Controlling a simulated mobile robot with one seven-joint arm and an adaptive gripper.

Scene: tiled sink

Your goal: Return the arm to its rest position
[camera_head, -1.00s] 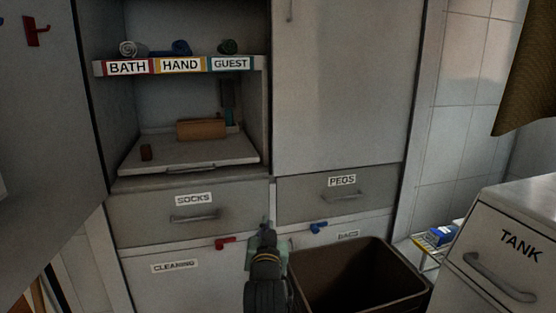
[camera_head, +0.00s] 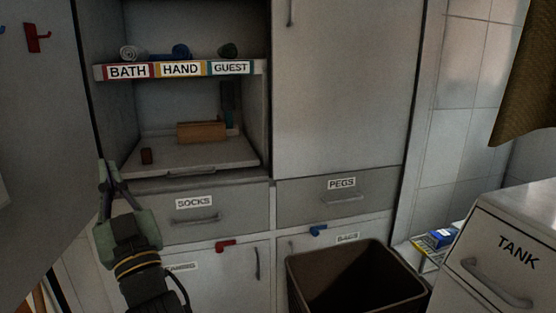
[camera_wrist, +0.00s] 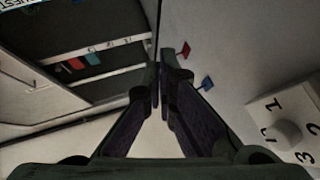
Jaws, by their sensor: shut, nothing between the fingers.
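My gripper (camera_head: 108,175) is at the lower left of the head view, raised in front of the drawer labelled SOCKS (camera_head: 186,208). Its fingers point up and slightly left. In the wrist view the two dark fingers (camera_wrist: 161,92) come together near the middle, shut with nothing between them. My forearm covers part of the CLEANING label below.
An open brown bin (camera_head: 392,286) stands at the lower right of centre, beside the TANK cabinet (camera_head: 510,245). An open shelf with rolled towels (camera_head: 180,51) and a pull-out board (camera_head: 190,153) lie behind. A grey door (camera_head: 45,150) stands close on the left.

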